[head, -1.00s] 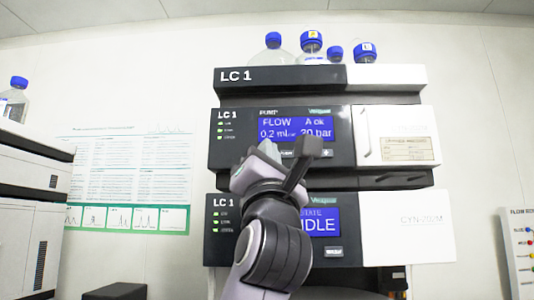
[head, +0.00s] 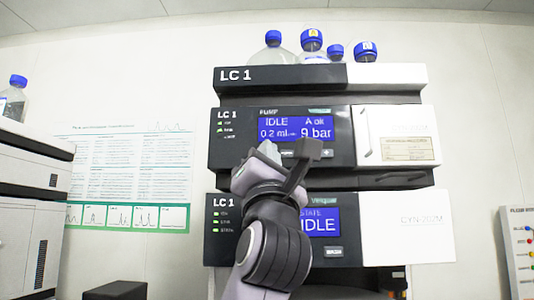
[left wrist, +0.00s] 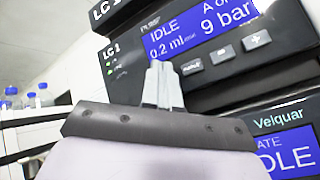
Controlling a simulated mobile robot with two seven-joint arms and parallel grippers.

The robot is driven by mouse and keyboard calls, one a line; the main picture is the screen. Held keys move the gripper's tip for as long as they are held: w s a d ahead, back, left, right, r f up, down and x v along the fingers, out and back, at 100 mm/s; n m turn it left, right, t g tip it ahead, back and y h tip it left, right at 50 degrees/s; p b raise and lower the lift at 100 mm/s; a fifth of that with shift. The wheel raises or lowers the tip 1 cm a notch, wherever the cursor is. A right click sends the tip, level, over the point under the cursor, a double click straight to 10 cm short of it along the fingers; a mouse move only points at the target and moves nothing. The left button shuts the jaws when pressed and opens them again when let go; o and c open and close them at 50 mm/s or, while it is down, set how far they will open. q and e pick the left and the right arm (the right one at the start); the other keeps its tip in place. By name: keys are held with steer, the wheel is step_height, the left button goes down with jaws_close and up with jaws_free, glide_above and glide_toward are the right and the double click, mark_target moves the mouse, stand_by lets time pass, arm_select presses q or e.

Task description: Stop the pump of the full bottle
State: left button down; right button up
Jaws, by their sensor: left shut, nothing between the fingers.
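The LC 1 stack (head: 290,82) stands in front of me with blue-capped bottles on top. Its pump module (head: 233,149) has a blue display (head: 296,129) reading IDLE, A ok, 0.2 ml and 9 bar. My left gripper (head: 268,150) is shut and empty, with its tips just below the display's left part. In the left wrist view the shut fingertips (left wrist: 160,72) are at the left end of the button row (left wrist: 222,54), covering that spot. I cannot tell whether they touch the panel. Two bottles (head: 272,55) (head: 311,46) stand at the front. My right gripper is not in view.
The lower module's display (head: 318,223) reads IDLE, partly behind my left arm. A second instrument stack (head: 30,205) with a bottle (head: 14,103) stands at the left. A wall poster (head: 125,170) hangs between, and a board (head: 521,245) is at the right.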

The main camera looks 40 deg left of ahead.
arm_select(q)
steer(key=shift+s+d, duration=0.4)
steer(key=shift+s, duration=0.25)
steer(key=s+d, duration=0.1)
steer(key=s, duration=0.2)
steer(key=s+d+p, duration=0.1)
steer(key=shift+s+d, duration=0.15)
steer(key=shift+d, duration=0.15)
steer(key=shift+f, duration=0.1)
stand_by(0.6)
